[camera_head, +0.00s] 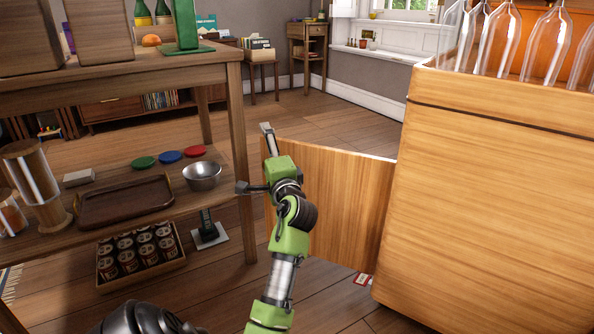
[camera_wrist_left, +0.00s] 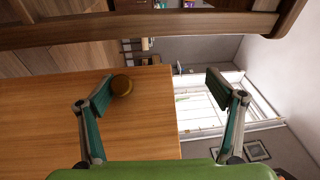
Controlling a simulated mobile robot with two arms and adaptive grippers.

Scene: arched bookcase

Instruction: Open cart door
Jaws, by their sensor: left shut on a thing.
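The wooden cart (camera_head: 490,200) stands at the right in the head view. Its door (camera_head: 345,205) is swung out from the cart's left side, with a gap behind its free edge. In the left wrist view the door (camera_wrist_left: 60,130) fills the left, and a round brown knob (camera_wrist_left: 123,85) is beside the left finger. The right finger is beyond the door's edge. The exact contact is hard to see. My right gripper is out of view.
Glasses (camera_head: 545,45) stand on the cart. Open floor (camera_head: 330,125) lies behind the door.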

